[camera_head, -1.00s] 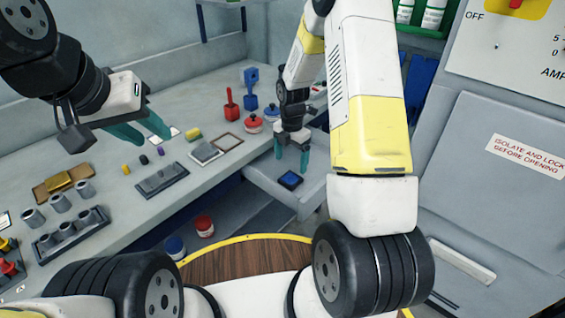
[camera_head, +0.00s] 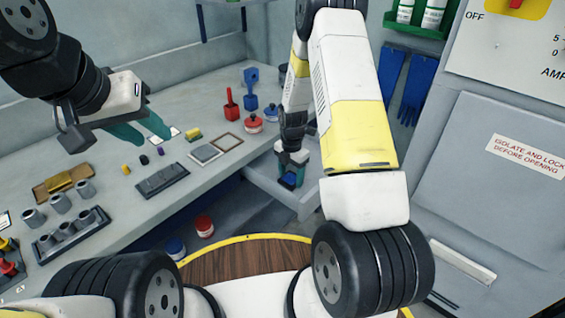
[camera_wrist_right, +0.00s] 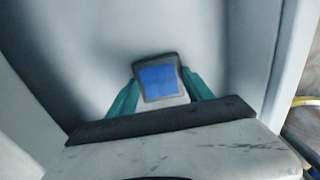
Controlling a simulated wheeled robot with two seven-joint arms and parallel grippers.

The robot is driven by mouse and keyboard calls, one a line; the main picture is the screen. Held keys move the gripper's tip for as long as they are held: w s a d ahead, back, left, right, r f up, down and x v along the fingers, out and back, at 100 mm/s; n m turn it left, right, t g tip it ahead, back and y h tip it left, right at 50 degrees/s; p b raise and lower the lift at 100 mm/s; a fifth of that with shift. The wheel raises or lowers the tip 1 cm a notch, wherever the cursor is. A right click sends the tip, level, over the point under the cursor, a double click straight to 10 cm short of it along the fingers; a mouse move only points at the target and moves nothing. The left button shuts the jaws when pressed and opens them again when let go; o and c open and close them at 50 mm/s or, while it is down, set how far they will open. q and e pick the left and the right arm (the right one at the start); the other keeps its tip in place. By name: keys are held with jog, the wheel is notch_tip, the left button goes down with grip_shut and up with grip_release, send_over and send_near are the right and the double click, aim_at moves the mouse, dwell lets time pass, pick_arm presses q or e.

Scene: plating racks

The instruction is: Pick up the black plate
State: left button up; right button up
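The black plate with a blue face (camera_head: 288,181) lies in the open grey drawer; it also shows in the right wrist view (camera_wrist_right: 159,82), dark-rimmed and slightly turned. My right gripper (camera_head: 291,175) is down in the drawer at the plate. In the right wrist view its teal fingers (camera_wrist_right: 160,88) stand spread, one on each side of the plate, close to its edges. I cannot tell whether they touch it. My left gripper (camera_head: 148,130) is open and empty above the bench at left.
The drawer's front wall (camera_head: 275,187) and sides surround the right gripper closely. On the bench are a dark rack (camera_head: 162,181), a grey plate (camera_head: 205,153), a brown frame (camera_head: 227,142), red-lidded and blue-lidded jars and several grey cylinders. A grey cabinet (camera_head: 500,180) stands at right.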

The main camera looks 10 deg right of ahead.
grip_shut()
jog(key=shift+r, duration=0.1)
